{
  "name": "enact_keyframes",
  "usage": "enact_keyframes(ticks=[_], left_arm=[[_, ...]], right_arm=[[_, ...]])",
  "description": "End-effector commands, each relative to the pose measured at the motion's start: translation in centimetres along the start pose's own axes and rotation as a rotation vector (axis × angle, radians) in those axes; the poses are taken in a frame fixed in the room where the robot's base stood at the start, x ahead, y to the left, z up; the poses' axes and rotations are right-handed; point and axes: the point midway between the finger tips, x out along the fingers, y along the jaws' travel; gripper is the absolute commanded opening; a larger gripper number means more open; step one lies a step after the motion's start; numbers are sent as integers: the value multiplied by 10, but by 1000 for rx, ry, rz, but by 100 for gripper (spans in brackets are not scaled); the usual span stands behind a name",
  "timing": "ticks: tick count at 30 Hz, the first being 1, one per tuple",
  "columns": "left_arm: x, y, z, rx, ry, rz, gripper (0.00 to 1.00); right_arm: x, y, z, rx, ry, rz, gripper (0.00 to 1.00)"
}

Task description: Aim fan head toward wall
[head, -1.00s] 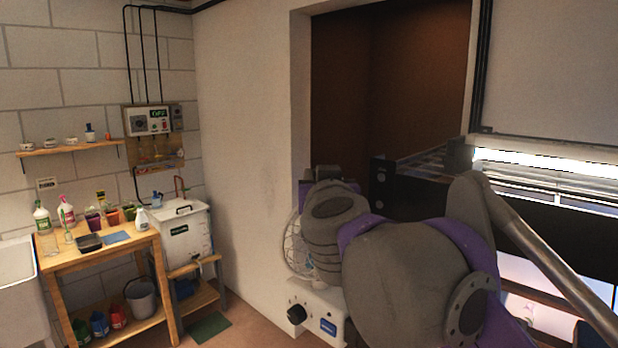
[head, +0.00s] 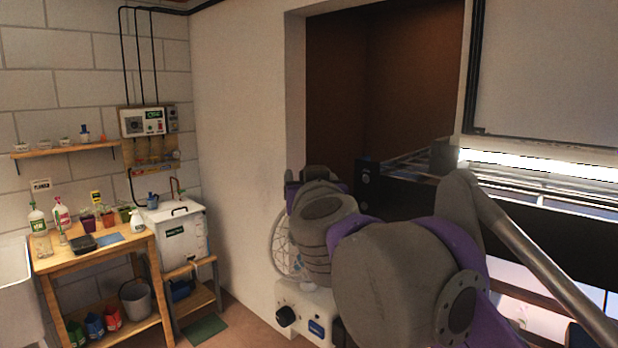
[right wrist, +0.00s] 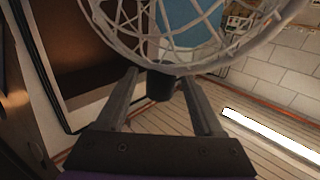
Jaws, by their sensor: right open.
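The fan's round wire cage (head: 284,246) shows in the head view against the white wall, partly hidden behind my right arm. Its white base (head: 300,309) with a black knob (head: 286,316) is below. In the right wrist view the cage (right wrist: 205,45) fills the top, with blue behind its wires. A short dark stub (right wrist: 160,84) at the cage's lower rim lies between the fingers of my right gripper (right wrist: 161,80). The gripper is open, one finger on each side of the stub; contact cannot be told. In the head view the gripper is hidden. My left gripper is not in view.
The white wall (head: 238,150) stands left of the fan, beside a dark brown recess (head: 400,90). A black rack (head: 520,215) with a bright light strip is at right. A wooden bench (head: 125,250) with bottles and a white tank (head: 180,240) stand far left.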

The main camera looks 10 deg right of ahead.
Motion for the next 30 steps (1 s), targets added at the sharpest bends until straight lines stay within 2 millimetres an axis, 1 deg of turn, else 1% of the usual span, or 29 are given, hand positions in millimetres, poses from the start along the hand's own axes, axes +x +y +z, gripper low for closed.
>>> enact_keyframes(ticks=[5,8,15,18,21,25,30], left_arm=[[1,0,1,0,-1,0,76],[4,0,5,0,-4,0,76],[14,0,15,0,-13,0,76],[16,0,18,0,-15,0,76],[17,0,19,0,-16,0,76],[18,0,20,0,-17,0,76],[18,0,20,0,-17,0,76]], right_arm=[[-4,0,1,0,-1,-1,69],[-16,-1,2,0,-2,-3,69],[-64,-2,3,1,-2,-5,69],[-82,-1,2,1,-1,-4,69],[-96,-1,1,0,-1,-4,69],[-106,0,1,1,-1,-1,69],[-108,0,0,0,0,0,69]])
